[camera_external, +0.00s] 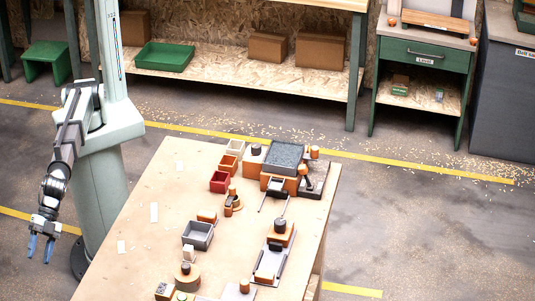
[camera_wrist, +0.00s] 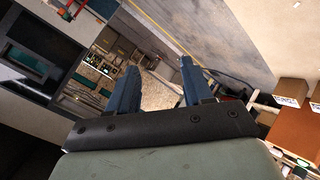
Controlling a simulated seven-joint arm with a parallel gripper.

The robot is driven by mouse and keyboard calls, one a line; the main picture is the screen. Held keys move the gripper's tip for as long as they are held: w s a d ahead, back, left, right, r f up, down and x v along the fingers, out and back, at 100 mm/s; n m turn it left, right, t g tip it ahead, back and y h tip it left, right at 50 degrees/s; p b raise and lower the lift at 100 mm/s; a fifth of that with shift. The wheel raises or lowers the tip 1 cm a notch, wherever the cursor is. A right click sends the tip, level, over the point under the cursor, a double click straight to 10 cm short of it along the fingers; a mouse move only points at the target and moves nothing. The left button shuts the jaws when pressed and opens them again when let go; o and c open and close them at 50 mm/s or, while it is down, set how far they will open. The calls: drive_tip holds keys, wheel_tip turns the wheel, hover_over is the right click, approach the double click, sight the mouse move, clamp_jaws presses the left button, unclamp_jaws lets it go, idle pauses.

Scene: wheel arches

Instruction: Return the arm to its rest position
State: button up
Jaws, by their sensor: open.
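My gripper (camera_external: 41,248) hangs at the far left in the external view, with its blue fingers pointing down. It is beside the table, off its left edge, and holds nothing. My arm is folded down along the pale green column. In the wrist view my gripper (camera_wrist: 158,88) shows two dark blue fingers standing well apart, with nothing between them. Behind them are a blurred floor and shelving.
The wooden table (camera_external: 150,240) holds a red bin (camera_external: 220,182), a grey bin (camera_external: 197,235), a tray of dark grey material (camera_external: 284,158) and several small wooden fixtures. A green stool (camera_external: 46,62) and a workbench stand behind. The floor around my gripper is clear.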

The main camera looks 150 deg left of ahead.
drive_tip(key=s+d+f+m, duration=0.2)
drive_tip(key=s+d+f, duration=0.2)
drive_tip(key=d+f, duration=0.15)
drive_tip(key=s+a+f+g, duration=0.15)
drive_tip(key=s+f, duration=0.25)
drive_tip(key=f, duration=0.8)
drive_tip(key=s+a+f+g+y, duration=0.2)
drive_tip(key=s+a+f, duration=0.4)
drive_tip(key=a+f, duration=0.55)
drive_tip(key=s+a+f+g+y, duration=0.25)
drive_tip(key=s+a+f, duration=0.45)
drive_tip(key=f, duration=0.7)
drive_tip(key=s+a+f+g+y, duration=0.1)
drive_tip(key=s+a+f+g, duration=0.1)
drive_tip(key=s+a+f, duration=0.45)
drive_tip(key=s+a+f+g+y, duration=0.1)
drive_tip(key=s+a+f+g, duration=0.15)
drive_tip(key=s+a, duration=0.6)
drive_tip(key=s+a+f+g+y, duration=0.1)
drive_tip(key=s+a+f, duration=0.5)
drive_tip(key=s, duration=0.4)
drive_tip(key=s+a+g, duration=0.3)
drive_tip(key=s+a, duration=0.1)
drive_tip(key=s, duration=0.7)
drive_tip(key=shift+s+f+n, duration=0.15)
drive_tip(key=shift+f+n, duration=0.2)
drive_tip(key=shift+n, duration=0.05)
